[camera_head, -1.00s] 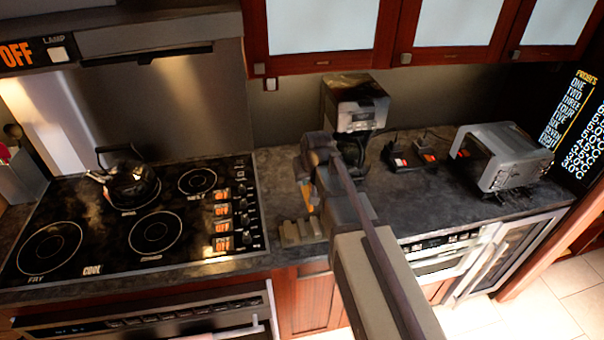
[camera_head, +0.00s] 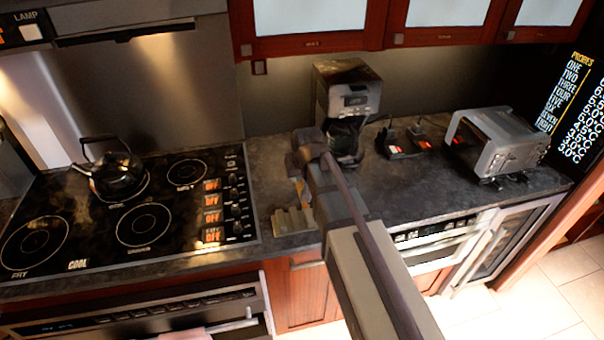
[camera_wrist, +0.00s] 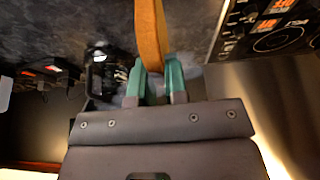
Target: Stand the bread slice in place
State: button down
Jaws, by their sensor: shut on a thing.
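The bread slice (camera_wrist: 150,35) shows in the wrist view as a thin orange-brown edge, upright between the green fingertips of my gripper (camera_wrist: 158,84). In the head view only a small orange bit of the slice (camera_head: 299,187) shows beside my gripper; my arm hides the rest. A beige slotted rack (camera_head: 294,222) stands on the counter near the front edge, right of the stove. The slice is above and behind the rack in the head view, apart from it as far as I can tell. I cannot make out the rack in the wrist view.
A black stove top (camera_head: 140,224) with a kettle (camera_head: 118,177) lies left. A coffee maker (camera_head: 347,90) stands close behind my gripper. Small dark devices (camera_head: 405,143) and a silver toaster-like appliance (camera_head: 497,143) stand right. The counter (camera_head: 420,185) in front of them is clear.

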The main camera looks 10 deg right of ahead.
jog(key=shift+f+b, duration=5.15)
jog(key=shift+f, duration=0.35)
jog(key=c, duration=1.1)
grip_release()
notch_tip(320, 180, up, 10)
jog(key=p, duration=1)
jog(key=shift+r, duration=0.15)
